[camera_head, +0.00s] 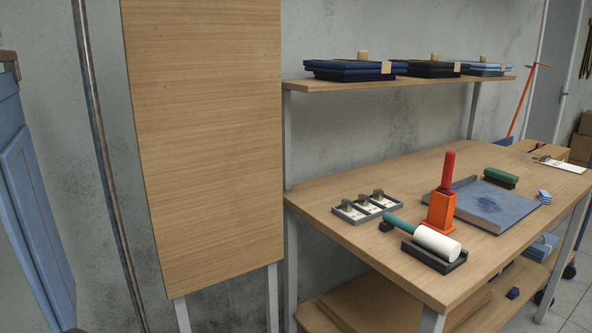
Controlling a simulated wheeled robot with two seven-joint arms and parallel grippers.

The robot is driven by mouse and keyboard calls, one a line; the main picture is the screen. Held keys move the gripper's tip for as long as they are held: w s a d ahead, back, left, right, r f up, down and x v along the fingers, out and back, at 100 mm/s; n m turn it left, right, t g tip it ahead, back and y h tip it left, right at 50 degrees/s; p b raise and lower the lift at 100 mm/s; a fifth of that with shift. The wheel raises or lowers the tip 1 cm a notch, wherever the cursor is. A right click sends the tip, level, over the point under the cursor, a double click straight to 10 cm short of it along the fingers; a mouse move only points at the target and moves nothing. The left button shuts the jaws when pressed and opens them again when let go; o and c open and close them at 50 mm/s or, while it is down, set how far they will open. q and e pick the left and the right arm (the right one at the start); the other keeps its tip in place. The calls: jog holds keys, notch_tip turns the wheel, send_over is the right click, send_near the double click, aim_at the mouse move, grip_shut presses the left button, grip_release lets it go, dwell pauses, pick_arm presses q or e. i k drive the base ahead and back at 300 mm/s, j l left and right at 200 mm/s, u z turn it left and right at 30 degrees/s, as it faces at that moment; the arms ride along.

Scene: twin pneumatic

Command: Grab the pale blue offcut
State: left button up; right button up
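A small pale blue piece (544,196), which may be the offcut, lies on the workbench at the right, beside the right corner of a blue board (490,204). It is too small to make out in detail. A small dark blue piece (513,293) shows low at the right, below the bench top. Neither of my grippers is in view.
A tall wooden panel (205,140) stands left of the bench. Folded stacks (348,70) lie on the shelf above.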

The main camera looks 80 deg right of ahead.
aim_at(545, 197)
jog(key=z, duration=4.05)
